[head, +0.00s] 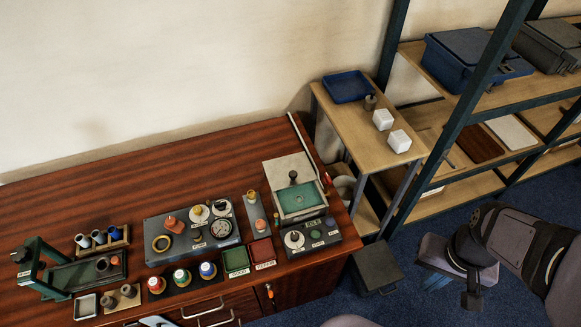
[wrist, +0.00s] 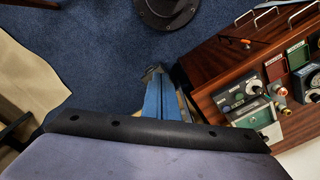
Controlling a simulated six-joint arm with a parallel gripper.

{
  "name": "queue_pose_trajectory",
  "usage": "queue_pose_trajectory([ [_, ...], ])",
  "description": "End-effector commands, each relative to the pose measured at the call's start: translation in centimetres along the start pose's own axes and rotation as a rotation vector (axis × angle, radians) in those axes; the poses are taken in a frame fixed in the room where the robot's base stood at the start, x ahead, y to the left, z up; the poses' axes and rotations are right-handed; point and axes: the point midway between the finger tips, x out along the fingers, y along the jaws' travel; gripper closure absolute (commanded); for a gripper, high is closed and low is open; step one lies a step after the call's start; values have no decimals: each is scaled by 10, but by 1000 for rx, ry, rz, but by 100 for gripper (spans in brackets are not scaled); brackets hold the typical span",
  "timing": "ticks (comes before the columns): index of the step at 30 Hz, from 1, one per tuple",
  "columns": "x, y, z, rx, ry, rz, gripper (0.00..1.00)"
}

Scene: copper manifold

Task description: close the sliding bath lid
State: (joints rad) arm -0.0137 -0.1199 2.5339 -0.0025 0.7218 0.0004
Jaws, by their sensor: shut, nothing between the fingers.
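The bath (head: 299,216) is a pale box at the right end of the wooden bench in the head view. Its green interior (head: 298,197) is uncovered at the front. The lid (head: 284,167), a pale grey plate with a black knob (head: 292,174), lies behind the opening. My gripper (head: 432,275) is out to the right of the bench, over the blue floor, far from the lid. In the wrist view its blue fingers (wrist: 158,95) are together and empty.
A control panel (head: 310,236) sits in front of the bath. Left of it are red and green trays (head: 236,260) and a grey fixture plate (head: 165,235). A side table (head: 352,122) and shelving (head: 477,100) stand right. A dark bin (head: 377,268) is on the floor.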

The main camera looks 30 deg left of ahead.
Motion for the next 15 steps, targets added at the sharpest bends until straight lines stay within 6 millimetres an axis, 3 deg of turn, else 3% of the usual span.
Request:
queue_pose_trajectory([
  [5,-5,-19,-44,-62,31,2,100],
  [8,-9,-42,-82,-118,61,1,100],
  [11,-12,-76,-124,-183,95,-1,100],
  [15,-15,-136,-174,-277,146,-11,100],
])
